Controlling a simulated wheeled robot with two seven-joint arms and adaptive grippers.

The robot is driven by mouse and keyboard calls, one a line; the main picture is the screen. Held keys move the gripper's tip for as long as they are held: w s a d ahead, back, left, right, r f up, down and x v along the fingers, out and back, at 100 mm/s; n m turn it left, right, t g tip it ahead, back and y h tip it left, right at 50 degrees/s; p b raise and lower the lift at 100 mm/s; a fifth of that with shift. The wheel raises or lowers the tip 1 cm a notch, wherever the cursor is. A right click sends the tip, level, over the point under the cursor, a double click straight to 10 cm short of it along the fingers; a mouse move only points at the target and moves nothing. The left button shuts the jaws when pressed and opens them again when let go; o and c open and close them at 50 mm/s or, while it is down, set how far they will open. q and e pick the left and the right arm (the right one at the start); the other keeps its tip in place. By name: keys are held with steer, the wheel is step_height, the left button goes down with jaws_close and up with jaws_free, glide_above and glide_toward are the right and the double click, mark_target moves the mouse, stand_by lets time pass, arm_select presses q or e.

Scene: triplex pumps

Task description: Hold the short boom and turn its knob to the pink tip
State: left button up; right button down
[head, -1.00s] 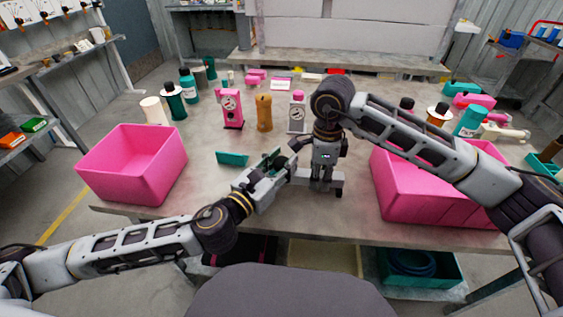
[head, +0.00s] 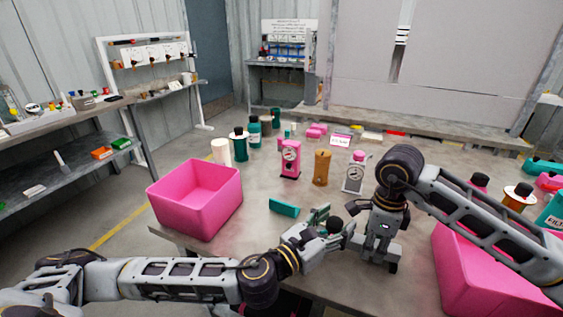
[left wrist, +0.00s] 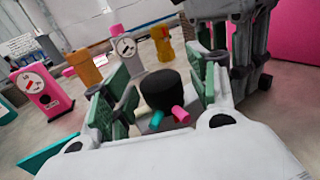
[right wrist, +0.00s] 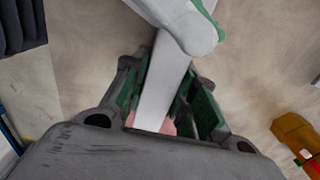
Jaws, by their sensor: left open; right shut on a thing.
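The short boom's black knob (left wrist: 160,90) stands between the spread fingers of my left gripper (left wrist: 162,95), with room on both sides. A pink tip (left wrist: 181,114) and a teal tip (left wrist: 156,121) stick out low on its near side. The knob also shows in the head view (head: 334,225), beside my left gripper (head: 328,224), which is open. My right gripper (right wrist: 165,100) points down and is shut on a pale grey bar (right wrist: 164,80), apparently the boom's body. A bit of pink (right wrist: 168,127) shows at the bar's near end. The rest of the boom is largely hidden by the grippers.
Pink bins stand at the left (head: 195,200) and right (head: 480,270). Behind the grippers stand a pink gauge pump (head: 290,158), a brown pump (head: 321,168) and a grey gauge pump (head: 354,173). A teal block (head: 284,207) lies left of my left gripper.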

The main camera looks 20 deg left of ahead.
arm_select(q)
steer(key=shift+d+n+t+y, duration=0.1)
steer(key=shift+n+t+y, duration=0.45)
steer(key=shift+n+y, duration=1.6)
steer(key=shift+n+t+y, duration=0.55)
steer(key=shift+n+y, duration=0.8)
steer(key=shift+y, duration=1.6)
